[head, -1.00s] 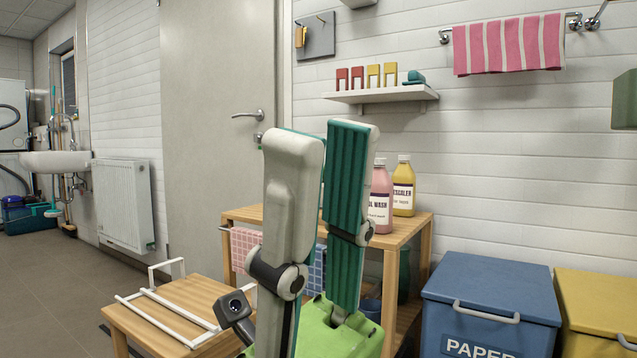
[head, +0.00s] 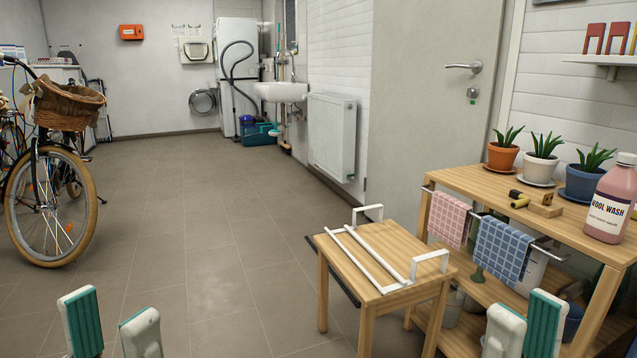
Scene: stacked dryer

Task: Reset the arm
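My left gripper (head: 112,325) shows at the bottom left of the head view. Its two pale fingers with green pads stand apart, with only floor between them. My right gripper (head: 524,328) shows at the bottom right, in front of the wooden shelf table (head: 465,185). Its two fingertips are close together in the picture with a narrow gap, and I see nothing held between them. The lower parts of both grippers and both arms are cut off by the bottom edge.
A small wooden stool (head: 375,265) with a white frame (head: 368,258) on it stands between my grippers, right of centre. The shelf table carries potted plants and a pink bottle (head: 610,205). A bicycle (head: 50,190) stands at the left. The tiled floor (head: 215,230) ahead is clear.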

